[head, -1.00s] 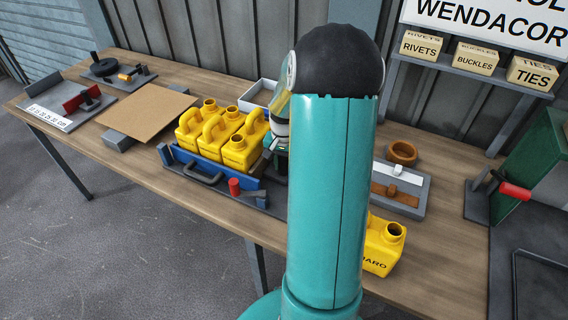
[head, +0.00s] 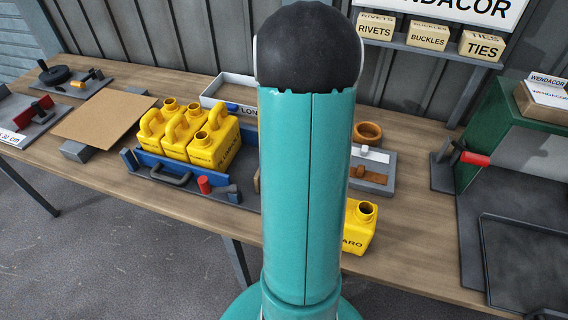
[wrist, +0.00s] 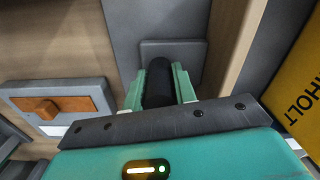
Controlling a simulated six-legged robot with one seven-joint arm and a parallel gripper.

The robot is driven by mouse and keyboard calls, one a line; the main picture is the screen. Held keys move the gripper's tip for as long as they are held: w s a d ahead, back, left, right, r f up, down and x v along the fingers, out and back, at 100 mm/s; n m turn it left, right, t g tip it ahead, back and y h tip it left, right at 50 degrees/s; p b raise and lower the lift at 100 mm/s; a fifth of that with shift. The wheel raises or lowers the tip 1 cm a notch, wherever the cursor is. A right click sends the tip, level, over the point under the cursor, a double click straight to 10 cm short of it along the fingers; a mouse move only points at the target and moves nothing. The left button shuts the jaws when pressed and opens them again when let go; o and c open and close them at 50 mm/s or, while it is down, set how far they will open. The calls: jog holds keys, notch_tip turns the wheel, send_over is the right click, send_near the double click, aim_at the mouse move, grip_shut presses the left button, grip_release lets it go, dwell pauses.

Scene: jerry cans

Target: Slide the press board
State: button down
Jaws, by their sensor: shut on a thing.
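In the wrist view my gripper (wrist: 160,90) is shut on a dark round handle (wrist: 160,78), with a grey plate (wrist: 172,48) just beyond it. A wooden strip (wrist: 232,45) runs upright just right of the jaws; it looks like the press board's edge, though I cannot tell whether the handle joins it. A yellow jerry can (wrist: 302,85) lies farther right. In the head view several yellow cans (head: 213,150) stand in a row in a blue-sided rack (head: 160,165). My arm hides my gripper and most of the board there.
A lone yellow can (head: 358,228) stands near the table's front edge. A white tray (head: 226,88) is behind the cans, a cardboard sheet (head: 105,116) to the left.

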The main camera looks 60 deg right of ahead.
jog(key=c, duration=1.1)
grip_release()
notch_tip(320, 180, up, 14)
jog(key=shift+f, duration=0.1)
